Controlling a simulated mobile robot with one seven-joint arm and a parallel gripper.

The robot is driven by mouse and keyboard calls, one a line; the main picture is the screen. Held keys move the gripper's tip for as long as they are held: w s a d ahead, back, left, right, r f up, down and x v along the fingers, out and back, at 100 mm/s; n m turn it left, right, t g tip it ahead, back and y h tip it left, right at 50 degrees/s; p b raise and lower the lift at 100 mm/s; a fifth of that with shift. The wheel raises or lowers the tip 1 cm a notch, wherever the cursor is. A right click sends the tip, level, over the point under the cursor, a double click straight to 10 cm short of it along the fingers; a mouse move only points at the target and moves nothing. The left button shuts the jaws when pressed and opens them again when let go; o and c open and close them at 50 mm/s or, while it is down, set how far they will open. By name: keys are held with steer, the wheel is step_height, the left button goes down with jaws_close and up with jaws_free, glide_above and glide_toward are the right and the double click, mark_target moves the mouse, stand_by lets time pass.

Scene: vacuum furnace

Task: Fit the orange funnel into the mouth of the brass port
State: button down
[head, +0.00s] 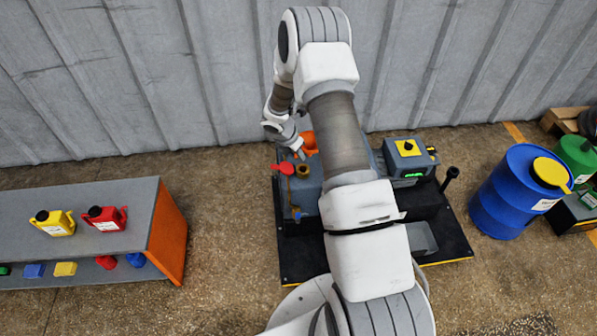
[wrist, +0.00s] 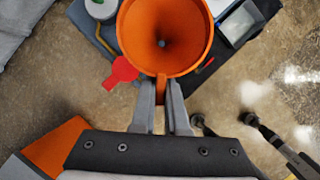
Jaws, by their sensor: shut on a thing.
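The orange funnel (head: 309,140) is beside my gripper (head: 300,152) in the head view, partly hidden by my arm. In the wrist view the funnel (wrist: 165,30) is seen from above, with its wide bowl and dark central hole. My gripper (wrist: 160,108) is shut on the tab at the funnel's rim. What looks like the brass port (head: 303,171) is on the grey machine, close to the funnel and next to a red flap (head: 283,168). I cannot make out the port in the wrist view, and the funnel's spout is hidden. The red flap (wrist: 122,73) shows left of the bowl.
The grey machine (head: 310,195) stands on a black base (head: 300,262). A control box (head: 408,155) is at its right. A grey bench (head: 115,200) with yellow and red cans is at the left. A blue drum (head: 515,195) is at the right. A corrugated wall is behind.

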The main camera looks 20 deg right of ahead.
steer(key=shift+w+d+f+n+t+y+b, duration=0.2)
steer(key=shift+f+n+b, duration=0.55)
steer(key=shift+f+b, duration=0.95)
steer(key=shift+w+a+f+n+t+y+b, duration=0.2)
steer(key=shift+f+n+b, duration=0.8)
steer(key=shift+f, duration=1.25)
steer(key=shift+w+d+f+n+t+y+b, duration=0.1)
steer(key=shift+d+f+n+t+y+b, duration=0.3)
steer(key=shift+f+b, duration=1.4)
steer(key=shift+a+f, duration=0.2)
steer(key=shift+f, duration=0.25)
steer(key=c, duration=0.9)
jaws_free()
steer(key=shift+o, duration=0.2)
steer(key=shift+a+r, duration=0.1)
steer(key=shift+r, duration=0.2)
steer(key=p+v, duration=0.6)
steer(key=v, duration=1)
steer(key=shift+s+a+r+p, duration=0.25)
steer(key=shift+a+r+p, duration=0.05)
steer(key=shift+a+p, duration=0.05)
